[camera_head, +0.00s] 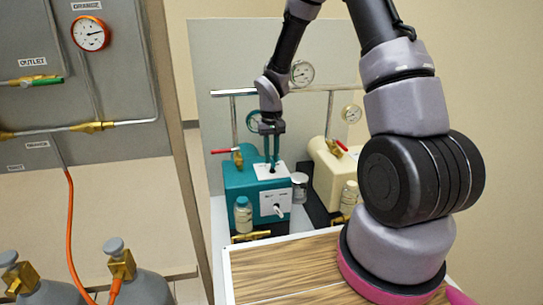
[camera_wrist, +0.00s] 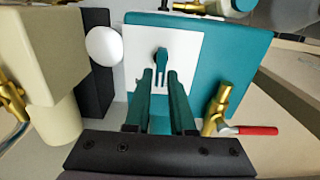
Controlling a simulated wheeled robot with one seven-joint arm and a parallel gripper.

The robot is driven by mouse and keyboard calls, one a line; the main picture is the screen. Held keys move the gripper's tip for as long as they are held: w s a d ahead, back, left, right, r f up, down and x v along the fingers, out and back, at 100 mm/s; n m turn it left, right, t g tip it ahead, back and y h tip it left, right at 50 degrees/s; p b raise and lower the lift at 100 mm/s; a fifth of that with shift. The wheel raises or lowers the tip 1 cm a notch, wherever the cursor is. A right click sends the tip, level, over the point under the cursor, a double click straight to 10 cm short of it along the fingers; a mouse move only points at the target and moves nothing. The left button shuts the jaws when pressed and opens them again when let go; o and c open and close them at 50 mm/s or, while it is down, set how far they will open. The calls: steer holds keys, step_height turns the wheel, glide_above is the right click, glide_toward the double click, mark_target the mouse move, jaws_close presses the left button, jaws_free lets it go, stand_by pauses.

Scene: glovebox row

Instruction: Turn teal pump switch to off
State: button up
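The teal pump (camera_head: 243,181) stands on the bench in the middle of the head view; its teal housing (camera_wrist: 217,50) fills the centre and right of the wrist view. A white plate (camera_wrist: 190,48) on its top bears a small dark switch (camera_wrist: 161,58) with a lever pointing toward my gripper. My gripper (camera_head: 271,163) points down over this plate. In the wrist view my gripper's fingers (camera_wrist: 161,78) are parted by a narrow gap, with the switch at or just beyond their tips. I cannot tell whether they touch it. No on/off marking is readable.
A cream pump (camera_head: 328,178) stands right of the teal one. A red-handled brass valve (camera_wrist: 222,112) sits close to the teal pump. A wooden top (camera_head: 285,268) lies nearer me.

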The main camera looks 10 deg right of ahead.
mark_target(271, 159)
steer(key=shift+o, duration=0.9)
step_height(271, 159, up, 11)
steer(key=shift+f, duration=0.1)
